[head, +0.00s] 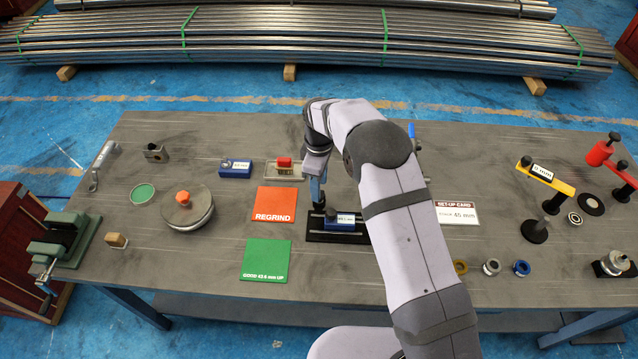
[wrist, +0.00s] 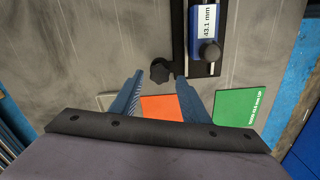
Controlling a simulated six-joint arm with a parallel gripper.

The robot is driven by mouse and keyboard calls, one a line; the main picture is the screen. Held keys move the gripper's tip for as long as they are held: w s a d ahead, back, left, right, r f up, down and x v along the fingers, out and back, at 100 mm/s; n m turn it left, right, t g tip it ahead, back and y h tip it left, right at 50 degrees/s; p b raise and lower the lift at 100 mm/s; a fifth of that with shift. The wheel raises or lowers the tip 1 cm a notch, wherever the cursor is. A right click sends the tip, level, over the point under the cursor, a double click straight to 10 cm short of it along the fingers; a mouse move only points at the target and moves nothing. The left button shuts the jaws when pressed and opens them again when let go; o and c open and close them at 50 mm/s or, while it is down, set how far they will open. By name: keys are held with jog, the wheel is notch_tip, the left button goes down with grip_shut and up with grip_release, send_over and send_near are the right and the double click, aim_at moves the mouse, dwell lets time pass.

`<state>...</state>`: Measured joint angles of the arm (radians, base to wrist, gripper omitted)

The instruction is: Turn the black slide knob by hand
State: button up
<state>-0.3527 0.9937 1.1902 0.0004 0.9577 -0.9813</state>
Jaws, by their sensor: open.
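A blue slide block (head: 346,222) labelled 43.1 mm sits on a black rail (head: 320,237) near the table's front. It also shows in the wrist view (wrist: 195,42). A black round knob (wrist: 210,52) stands on the block's end. A black lobed knob (wrist: 161,70) sits at the rail's side, behind it in the head view. My gripper (head: 318,203) points down at the rail's back left. In the wrist view its open, empty fingers (wrist: 158,78) have the lobed knob in line between their tips. I cannot tell whether they touch it.
An orange REGRIND mat (head: 274,204) and a green GOOD mat (head: 266,260) lie left of the rail. Behind them are a blue labelled block (head: 235,168) and a small red piece (head: 284,162). A set-up card (head: 456,213) lies right of my arm.

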dwell(0.4)
jog(key=shift+f+b, duration=0.65)
jog(key=shift+f, duration=0.35)
jog(key=c, duration=0.8)
